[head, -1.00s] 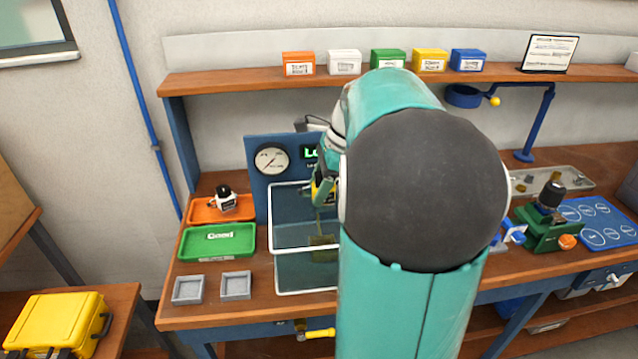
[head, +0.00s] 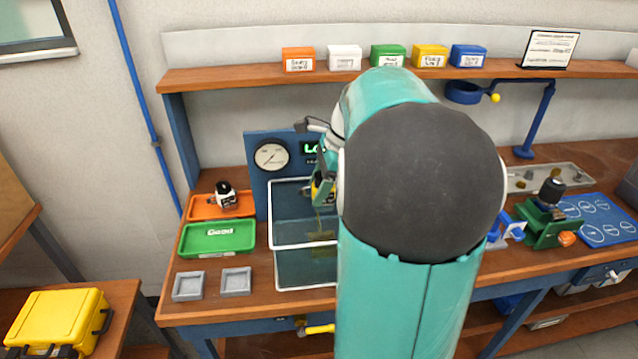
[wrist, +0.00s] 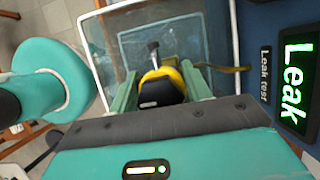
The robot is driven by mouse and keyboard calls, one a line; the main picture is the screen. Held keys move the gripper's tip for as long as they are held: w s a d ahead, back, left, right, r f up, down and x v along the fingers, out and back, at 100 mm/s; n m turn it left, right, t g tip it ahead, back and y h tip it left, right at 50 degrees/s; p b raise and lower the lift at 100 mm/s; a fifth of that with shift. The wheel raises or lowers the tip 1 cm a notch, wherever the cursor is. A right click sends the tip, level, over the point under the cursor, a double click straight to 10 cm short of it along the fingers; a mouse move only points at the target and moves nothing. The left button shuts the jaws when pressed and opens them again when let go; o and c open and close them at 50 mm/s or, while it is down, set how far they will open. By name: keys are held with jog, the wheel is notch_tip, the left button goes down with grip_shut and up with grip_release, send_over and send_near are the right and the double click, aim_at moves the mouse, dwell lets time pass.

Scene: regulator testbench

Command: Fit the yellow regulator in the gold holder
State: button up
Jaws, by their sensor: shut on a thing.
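The yellow regulator (wrist: 172,75), with a black cap and a dark stem, sits between the two green fingers of my gripper (wrist: 160,82). My gripper is shut on it. In the head view my gripper (head: 322,188) is over the back part of the glass tank, and only a sliver of yellow shows beside my arm. A gold piece (head: 323,237), likely the holder, shows at the tank, partly hidden by my arm. In the wrist view a gold strip (wrist: 235,69) lies just right of the regulator. I cannot tell whether the regulator touches the holder.
The white-rimmed tank (head: 290,246) stands before a blue panel with a gauge (head: 271,156) and a green "Leak" display (wrist: 297,80). An orange tray (head: 240,206) holds a white regulator (head: 226,195). A green tray (head: 217,239) is empty. A green fixture (head: 545,228) stands right.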

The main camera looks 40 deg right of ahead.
notch_tip(320, 180, down, 8)
dwell(7.6)
